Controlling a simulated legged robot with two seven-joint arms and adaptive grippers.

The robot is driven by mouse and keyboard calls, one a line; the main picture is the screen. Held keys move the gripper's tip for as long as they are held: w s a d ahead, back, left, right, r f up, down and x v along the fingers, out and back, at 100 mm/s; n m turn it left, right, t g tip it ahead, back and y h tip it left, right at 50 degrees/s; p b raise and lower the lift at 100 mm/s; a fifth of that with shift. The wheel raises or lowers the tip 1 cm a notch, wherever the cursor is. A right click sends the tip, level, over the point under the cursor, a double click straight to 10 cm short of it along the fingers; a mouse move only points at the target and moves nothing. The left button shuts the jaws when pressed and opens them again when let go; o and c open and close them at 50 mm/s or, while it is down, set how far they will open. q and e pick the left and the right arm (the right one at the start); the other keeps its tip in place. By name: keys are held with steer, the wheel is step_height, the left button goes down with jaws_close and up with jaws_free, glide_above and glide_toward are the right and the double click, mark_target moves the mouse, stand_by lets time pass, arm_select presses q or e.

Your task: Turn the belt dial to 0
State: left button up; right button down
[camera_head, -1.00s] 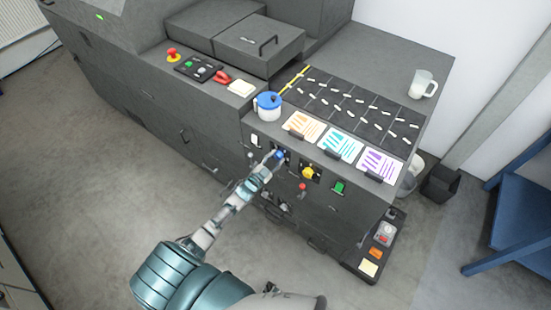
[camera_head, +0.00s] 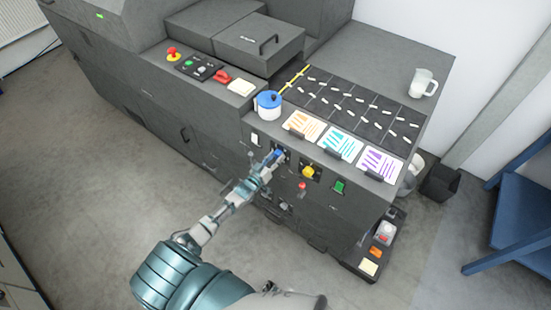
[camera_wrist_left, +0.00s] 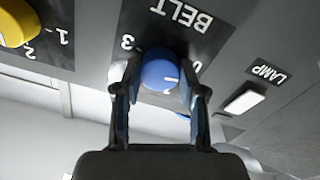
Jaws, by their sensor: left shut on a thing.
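The blue belt dial (camera_wrist_left: 158,70) is on the dark front panel under an upside-down "BELT" label (camera_wrist_left: 182,14) in the left wrist view. A 3 shows at its upper left and a 0 at its right. A short white mark on the dial's face lies right of its middle; I cannot tell its exact setting. My left gripper (camera_wrist_left: 160,92) has one finger on each side of the dial and is shut on it. In the head view the left gripper (camera_head: 270,162) reaches the panel and partly hides the dial (camera_head: 278,154). My right gripper is not in view.
A yellow dial (camera_head: 308,172) sits right of the belt dial, with a red knob (camera_head: 302,186) and green switch (camera_head: 339,187) nearby. A lamp switch (camera_wrist_left: 244,102) is close to the gripper. A blue-lidded pot (camera_head: 268,105) stands on the ledge above.

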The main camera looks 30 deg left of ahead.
arm_select(q)
steer(key=shift+s+f+n, duration=0.15)
steer(key=shift+f+n, duration=0.25)
steer(key=shift+n, duration=0.2)
steer(key=o, duration=1)
steer(key=shift+o, duration=0.7)
steer(key=shift+r, duration=0.15)
steer(key=s+a, duration=0.1)
steer(key=s, duration=1)
steer(key=shift+s, duration=0.3)
steer(key=shift+a+f, duration=0.1)
steer(key=shift+f, duration=0.1)
